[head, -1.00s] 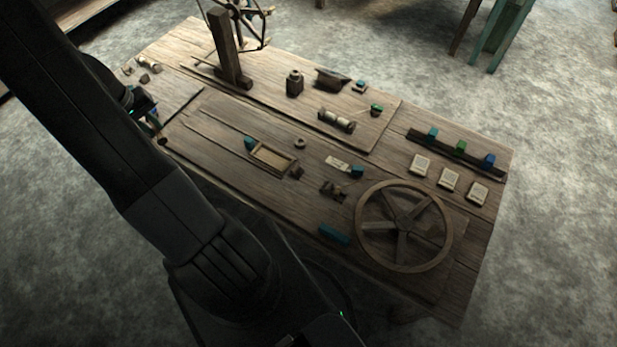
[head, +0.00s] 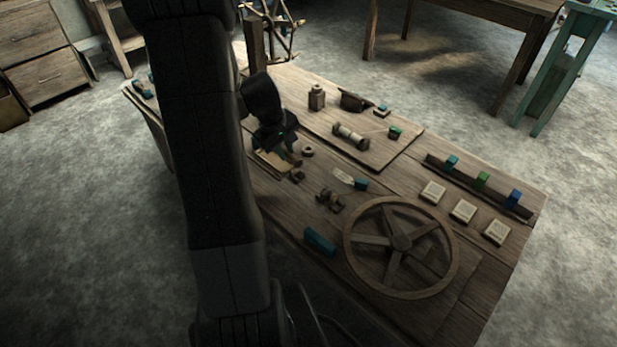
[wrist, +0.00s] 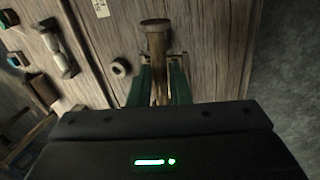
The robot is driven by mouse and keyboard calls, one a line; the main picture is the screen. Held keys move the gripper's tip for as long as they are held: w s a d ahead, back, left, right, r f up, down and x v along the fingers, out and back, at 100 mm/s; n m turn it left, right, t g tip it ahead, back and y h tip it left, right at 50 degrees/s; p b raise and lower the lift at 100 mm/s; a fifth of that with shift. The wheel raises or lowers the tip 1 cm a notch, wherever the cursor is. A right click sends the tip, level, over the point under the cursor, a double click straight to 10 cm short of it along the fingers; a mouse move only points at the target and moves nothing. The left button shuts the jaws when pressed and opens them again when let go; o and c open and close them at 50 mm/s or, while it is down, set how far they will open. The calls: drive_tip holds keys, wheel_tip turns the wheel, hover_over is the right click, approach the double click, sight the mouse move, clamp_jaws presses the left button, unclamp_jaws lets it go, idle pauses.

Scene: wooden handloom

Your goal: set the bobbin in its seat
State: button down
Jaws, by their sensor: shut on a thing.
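My gripper (wrist: 162,85) is shut on a brown wooden bobbin (wrist: 157,42), whose round flanged end sticks out past the green fingers in the wrist view. The bobbin is apart from that bracket.
A spoked wheel (head: 401,240) lies at the front right. A thread spool (head: 350,136), a dark ring (head: 307,152), a tag (head: 344,177) and a blue block (head: 319,241) are nearby. A wooden post (head: 255,45) rises at the back left. Bare board shows between the small items.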

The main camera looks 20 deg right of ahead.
drive_tip(key=shift+n, duration=0.6)
drive_tip(key=shift+s+d+f+b, duration=0.6)
drive_tip(key=shift+d+f+b, duration=0.3)
drive_tip(key=shift+f+b, duration=0.7)
drive_tip(key=shift+s+d+f+b, duration=0.6)
drive_tip(key=shift+d+f+b, duration=0.25)
drive_tip(key=shift+f+b, duration=0.8)
drive_tip(key=shift+s+d+f+b, duration=0.6)
drive_tip(key=shift+d+f+b, duration=0.5)
drive_tip(key=shift+f, duration=0.8)
drive_tip(key=shift+a, duration=0.2)
drive_tip(key=c, duration=1.3)
unclamp_jaws()
drive_tip(key=shift+o, duration=0.2)
drive_tip(key=p+v, duration=0.4)
drive_tip(key=v, duration=0.9)
drive_tip(key=shift+s+a+r, duration=0.25)
drive_tip(key=shift+a+r, duration=0.05)
drive_tip(key=shift+a, duration=0.05)
